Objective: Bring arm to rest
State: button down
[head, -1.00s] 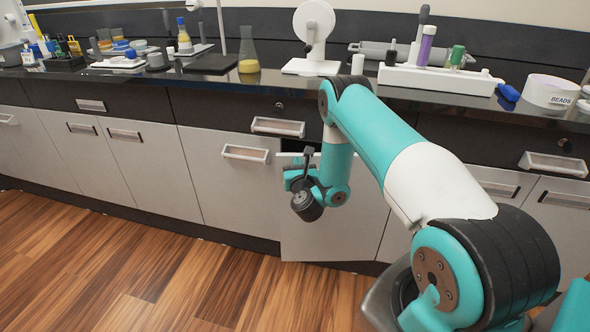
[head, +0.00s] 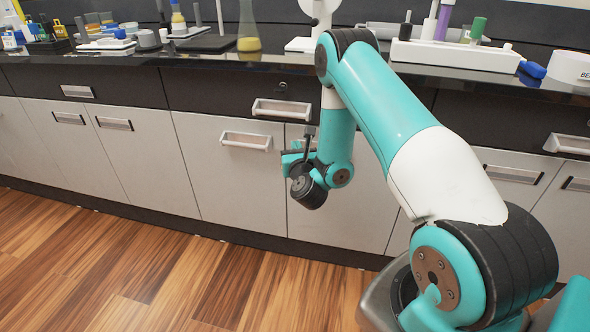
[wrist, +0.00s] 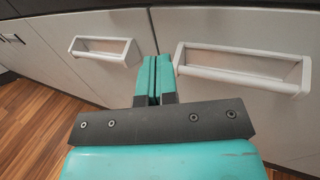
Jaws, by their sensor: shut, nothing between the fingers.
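My arm (head: 385,95) reaches up and forward, then bends down in front of the grey lower cabinets. My gripper shows in the wrist view (wrist: 154,80) with its two teal fingers together and nothing between them. It points toward the seam between two cabinet doors, between a left handle (wrist: 105,50) and a right handle (wrist: 243,68). Whether the fingertips touch the doors cannot be told. In the head view my wrist hangs below the counter edge, and the fingertips are not clear there.
The dark counter (head: 190,58) runs along the back above the drawers. A flask with yellow liquid (head: 248,42) and a white rack (head: 455,57) stand on it. A drawer handle (head: 282,109) juts out left of my forearm. The wooden floor (head: 150,265) in front is clear.

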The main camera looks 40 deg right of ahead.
jog(key=s+a, duration=0.5)
jog(key=a, duration=0.1)
jog(key=w+a+r+n+y, duration=0.4)
jog(key=a+r+n+y, duration=0.4)
jog(key=a+n, duration=0.45)
jog(key=s+a+r+n+g+y, duration=0.35)
jog(key=a+n, duration=0.25)
jog(key=n, duration=0.3)
jog(key=s+a+r+n+g+y, duration=0.35)
jog(key=s+a+n+y, duration=0.2)
jog(key=n, duration=0.35)
jog(key=s+d+r+n+g+h, duration=0.1)
jog(key=s+n+g+h, duration=0.15)
jog(key=s+n, duration=0.45)
jog(key=s+r+n+g+h, duration=0.1)
jog(key=s+r+n+g, duration=0.15)
jog(key=s+n, duration=0.4)
jog(key=s+d+n+g+h, duration=0.1)
jog(key=s+n+g, duration=0.35)
jog(key=s, duration=0.45)
notch_tip(320, 180, up, 22)
jog(key=p, duration=2.2)
jog(key=shift+w+a+r+t, duration=0.15)
jog(key=shift+w+r+t, duration=0.1)
jog(key=shift+t, duration=0.1)
